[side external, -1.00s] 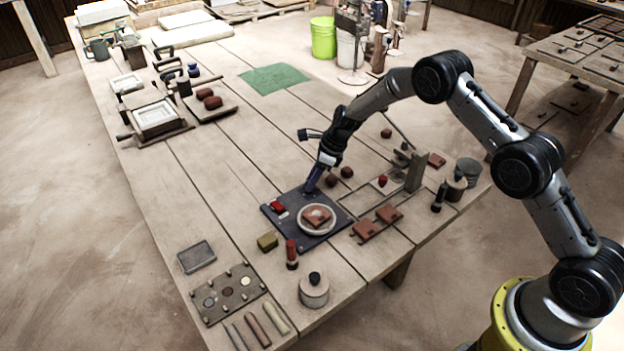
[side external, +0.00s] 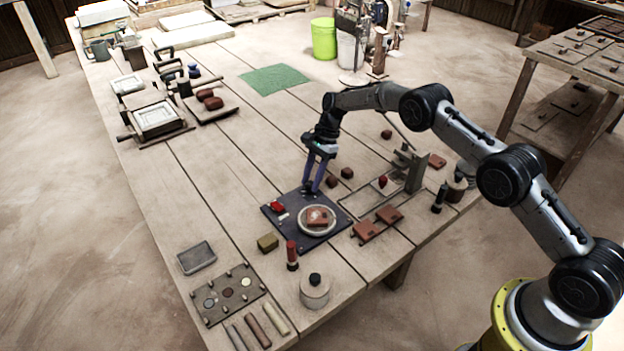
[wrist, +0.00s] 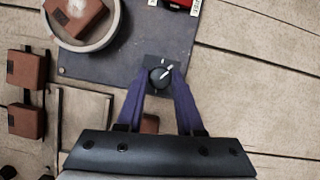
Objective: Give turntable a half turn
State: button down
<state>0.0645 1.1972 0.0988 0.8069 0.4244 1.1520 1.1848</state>
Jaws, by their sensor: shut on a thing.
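The turntable (side external: 302,226) is a pale round dish on a dark plate (side external: 290,234), with a brown clay tile (side external: 318,215) lying on it. In the wrist view the turntable's rim (wrist: 66,41) shows at the upper left, partly cut off. A black knob (wrist: 160,78) with a white pointer line sits near the plate's edge. My gripper (side external: 312,190) points down at this part of the plate. In the wrist view my gripper (wrist: 162,76) has its two purple fingers shut on the knob, one on each side.
A red part (side external: 277,206) sits on the plate's left side. Dark red lumps (side external: 346,172) lie just beyond the plate. Two clay tiles (side external: 389,214) and a wooden frame with a post (side external: 415,172) stand to the right. A red-topped tool (side external: 291,252) stands in front.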

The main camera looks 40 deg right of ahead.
aim_at(309, 187)
jog(key=n, duration=0.2)
jog(key=n+g, duration=0.1)
jog(key=n, duration=0.1)
jog(key=shift+w+n+g+h, duration=0.1)
jog(key=shift+n+g+h, duration=0.2)
jog(key=shift+n, duration=0.1)
dwell(0.5)
jog(key=c, duration=0.5)
grip_release()
jog(key=shift+c, duration=0.2)
notch_tip(309, 187, up, 4)
jog(key=shift+f, duration=0.25)
jog(key=s+d+r, duration=0.1)
jog(key=s+r, duration=0.8)
jog(key=s, duration=0.5)
jog(key=shift+r, duration=0.25)
